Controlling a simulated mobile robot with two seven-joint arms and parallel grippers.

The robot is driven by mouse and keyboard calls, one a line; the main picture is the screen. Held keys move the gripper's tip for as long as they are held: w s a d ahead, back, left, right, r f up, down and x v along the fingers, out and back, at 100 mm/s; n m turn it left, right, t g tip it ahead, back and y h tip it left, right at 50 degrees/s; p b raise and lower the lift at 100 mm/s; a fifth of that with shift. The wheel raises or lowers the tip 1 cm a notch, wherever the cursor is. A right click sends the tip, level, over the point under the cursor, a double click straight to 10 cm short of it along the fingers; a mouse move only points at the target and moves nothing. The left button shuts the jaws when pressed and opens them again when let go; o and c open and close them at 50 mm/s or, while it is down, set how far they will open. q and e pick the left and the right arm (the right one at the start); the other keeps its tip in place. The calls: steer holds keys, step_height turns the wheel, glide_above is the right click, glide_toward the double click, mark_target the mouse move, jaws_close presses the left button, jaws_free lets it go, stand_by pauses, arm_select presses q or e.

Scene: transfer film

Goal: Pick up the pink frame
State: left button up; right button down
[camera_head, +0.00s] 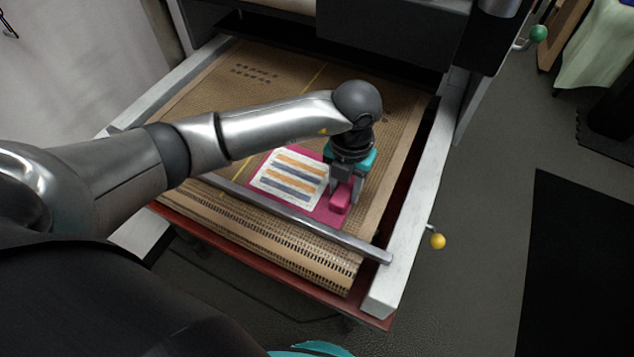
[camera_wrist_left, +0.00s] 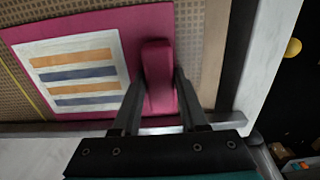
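The pink frame (camera_head: 323,208) lies flat on the brown mesh belt and carries a pale sheet with orange and blue stripes (camera_head: 290,174). It also shows in the left wrist view (camera_wrist_left: 110,22). A raised pink handle (camera_wrist_left: 158,70) stands along its right side. My left gripper (camera_head: 347,192) points down over this handle, with one finger on each side. In the left wrist view the fingertips (camera_wrist_left: 161,78) lie close along both sides of the handle. Whether they press on it cannot be told. My right gripper is not in view.
The brown mesh belt (camera_head: 390,120) runs back under a dark machine housing. A metal bar (camera_head: 300,222) crosses in front of the frame. A white side rail (camera_head: 418,220) with a yellow knob (camera_head: 437,241) stands to the right.

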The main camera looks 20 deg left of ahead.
arm_select(q)
jaws_close()
steer(key=shift+r, duration=0.1)
stand_by(0.3)
